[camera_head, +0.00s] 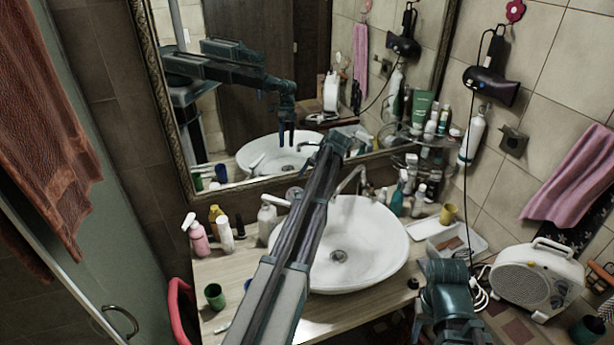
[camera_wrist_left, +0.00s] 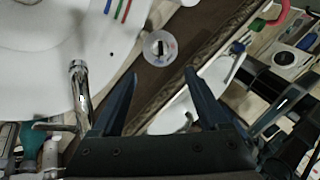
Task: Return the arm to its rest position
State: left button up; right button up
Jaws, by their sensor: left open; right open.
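My left arm (camera_head: 300,230) reaches up across the front of the basin (camera_head: 385,235) in the head view, its wrist end (camera_head: 332,148) close to the mirror. The left gripper (camera_wrist_left: 160,76) shows in the left wrist view with its two dark fingers apart and nothing between them. In the head view its fingers are hidden behind the arm, but the mirror reflects them pointing down. My right arm (camera_head: 449,285) stands low at the bottom right of the head view. Its fingers cannot be made out.
The tap (camera_head: 349,181) stands behind the basin, close to my left arm. Bottles, including a pink spray bottle (camera_head: 197,238), and a green cup (camera_head: 214,296) stand on the left of the counter. A yellow cup (camera_head: 448,214) and a white heater (camera_head: 537,279) are at the right.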

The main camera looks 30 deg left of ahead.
pick_arm(q)
jog(key=shift+d+r, duration=0.1)
jog(key=shift+r, duration=0.05)
dwell(0.3)
jog(key=s+d+f+m+h+b, duration=0.1)
jog(key=s+d+f+b, duration=0.25)
jog(key=s+d, duration=0.5)
jog(key=s+d+f+m+h+b, duration=0.1)
jog(key=s+d+f+b, duration=0.3)
jog(key=d, duration=0.8)
jog(key=s+d+f+m+g+h+b, duration=0.1)
jog(key=s+d+f+m+b, duration=0.1)
jog(key=s+d, duration=0.6)
jog(key=s+d+f+m+g+h+b, duration=0.1)
jog(key=s+d+f+b, duration=0.3)
jog(key=s, duration=1.2)
jog(key=d+f, duration=0.2)
jog(key=d, duration=0.2)
jog(key=shift+d+f+m+h, duration=0.3)
jog(key=shift+d+f+m, duration=0.05)
jog(key=shift+f+m, duration=0.05)
